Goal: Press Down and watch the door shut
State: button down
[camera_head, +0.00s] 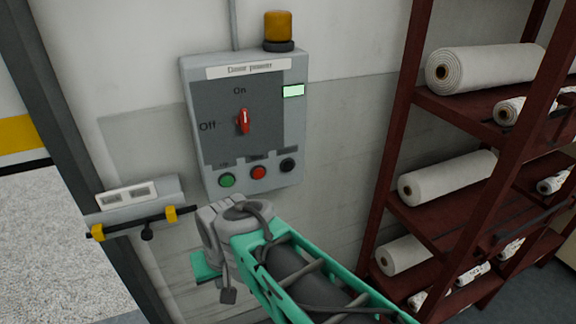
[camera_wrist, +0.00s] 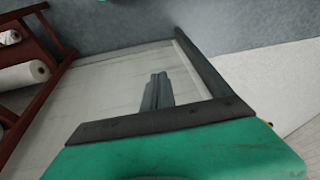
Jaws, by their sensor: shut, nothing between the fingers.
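The grey control box (camera_head: 247,125) hangs on the wall, its top label reading something like "Door power". Its red rotary switch (camera_head: 244,121) stands upright, toward "On". Along its lower edge are a green button (camera_head: 227,180), a red button (camera_head: 259,172) and a black button (camera_head: 288,165); their small labels are hard to read. The dark door frame (camera_head: 50,110) stands at the left; I cannot make out the door panel itself. My gripper is below the box; its fingertips are hidden in the head view. In the wrist view my gripper (camera_wrist: 158,78) is shut and empty, apart from the buttons.
An amber lamp (camera_head: 278,28) tops the box, and a small pale green panel (camera_head: 293,91) shows on its face. A dark bar with yellow clamps (camera_head: 145,221) juts out at lower left. A dark red rack (camera_head: 400,130) with white rolls (camera_head: 485,68) stands at the right.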

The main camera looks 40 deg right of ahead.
aim_at(288, 166)
jog(key=w+d+r+m+t+p, duration=0.1)
jog(key=w+d+r+m+p, duration=0.15)
jog(key=d+m, duration=0.45)
jog(key=w+d+r+m+t+p, duration=0.1)
jog(key=w+d+m, duration=0.3)
jog(key=d+m, duration=0.3)
jog(key=s+d+r+m+t+p, duration=0.1)
jog(key=d+r+m+t, duration=0.1)
jog(key=d+m, duration=0.5)
jog(key=s+d+r+m+t+p, duration=0.1)
jog(key=s+d+m, duration=0.1)
jog(key=d+m, duration=0.5)
jog(key=shift+s+d+r+m+t+p, duration=0.2)
jog(key=shift+r+m+t+p, duration=0.15)
jog(key=shift+m, duration=0.25)
jog(key=shift+w, duration=0.1)
jog(key=shift+w+d+b, duration=0.15)
jog(key=shift+w+d, duration=0.25)
jog(key=shift+w, duration=1)
jog(key=shift+w+d+b, duration=0.15)
jog(key=shift+w+d, duration=0.25)
jog(key=shift+w, duration=1)
jog(key=shift+w+d+b, duration=0.15)
jog(key=shift+w+d, duration=0.25)
jog(key=shift+w, duration=1)
